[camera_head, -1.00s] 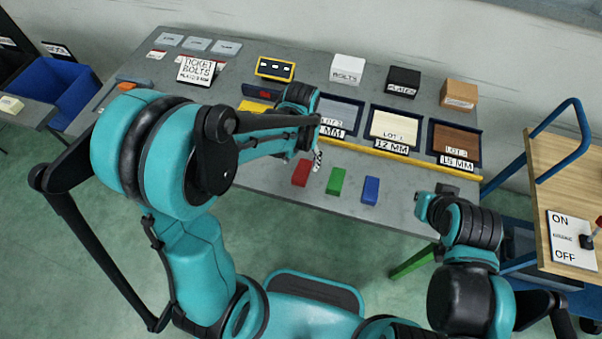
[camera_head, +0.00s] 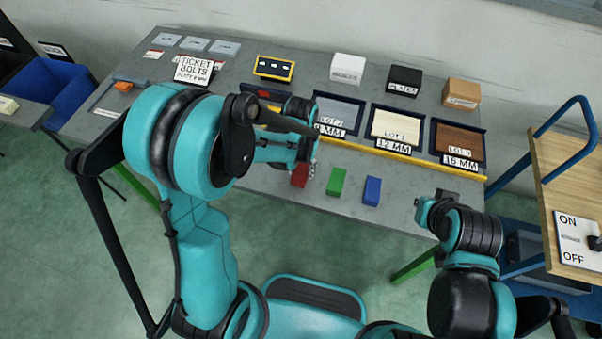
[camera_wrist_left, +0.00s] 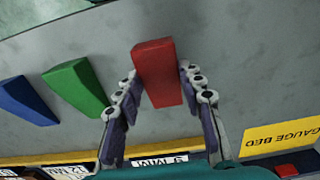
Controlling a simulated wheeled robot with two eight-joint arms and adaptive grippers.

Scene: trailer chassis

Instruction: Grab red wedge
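The red wedge (camera_head: 299,177) lies on the grey table near its front edge, left of the green wedge (camera_head: 337,182). My left gripper (camera_head: 311,172) is down at the red wedge and partly covers it in the head view. In the left wrist view the red wedge (camera_wrist_left: 156,72) lies between the two fingertips of my left gripper (camera_wrist_left: 159,78), one finger close along each side. The fingers look spread around it; firm contact is not clear. My right gripper (camera_head: 424,208) is by the table's front edge at the right, its fingers unclear.
A blue wedge (camera_head: 372,190) lies right of the green one. Behind them runs a yellow strip (camera_head: 368,149) with several labelled lot trays, such as the cream tray (camera_head: 396,124). Small boxes stand at the back. The table front between blue wedge and right gripper is clear.

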